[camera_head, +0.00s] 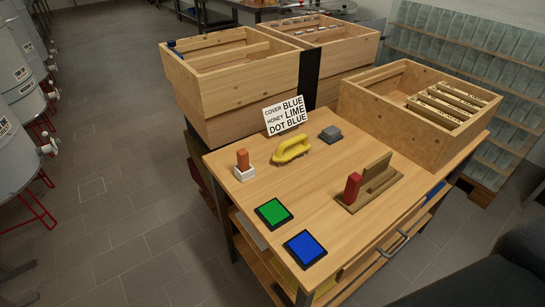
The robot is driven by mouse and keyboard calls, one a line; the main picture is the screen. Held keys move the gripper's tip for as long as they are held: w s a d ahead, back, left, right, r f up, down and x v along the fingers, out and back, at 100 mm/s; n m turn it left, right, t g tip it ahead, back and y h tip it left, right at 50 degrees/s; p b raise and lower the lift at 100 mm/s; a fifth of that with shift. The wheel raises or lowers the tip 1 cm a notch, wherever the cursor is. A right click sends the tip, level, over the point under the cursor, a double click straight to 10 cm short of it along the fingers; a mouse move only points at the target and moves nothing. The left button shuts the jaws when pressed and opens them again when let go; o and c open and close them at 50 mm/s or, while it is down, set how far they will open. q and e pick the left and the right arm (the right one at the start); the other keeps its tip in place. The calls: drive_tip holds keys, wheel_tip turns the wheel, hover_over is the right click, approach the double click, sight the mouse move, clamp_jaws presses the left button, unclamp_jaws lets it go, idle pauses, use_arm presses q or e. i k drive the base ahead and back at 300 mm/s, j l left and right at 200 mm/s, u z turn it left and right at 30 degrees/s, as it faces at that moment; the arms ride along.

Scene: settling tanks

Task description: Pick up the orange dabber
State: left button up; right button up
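The orange dabber (242,158) stands upright in a small white holder (245,174) near the left edge of the wooden table (235,203). Its upper part shows above the holder; its lower end is hidden inside. Neither of my grippers is in view, and nothing touches the dabber.
Green (273,213) and blue (305,249) pads lie in front. A red-handled tool (352,187) is on a wooden stand (382,190). Wooden boxes (400,128) border the back.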

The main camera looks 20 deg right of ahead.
sight(243, 155)
drive_tip(key=i+j+z, duration=0.15)
drive_tip(key=j+z, duration=0.15)
drive_tip(key=z, duration=0.2)
drive_tip(key=i+j+z, duration=0.1)
drive_tip(key=j+z, duration=1)
drive_tip(key=i+j, duration=0.05)
drive_tip(key=j, duration=0.05)
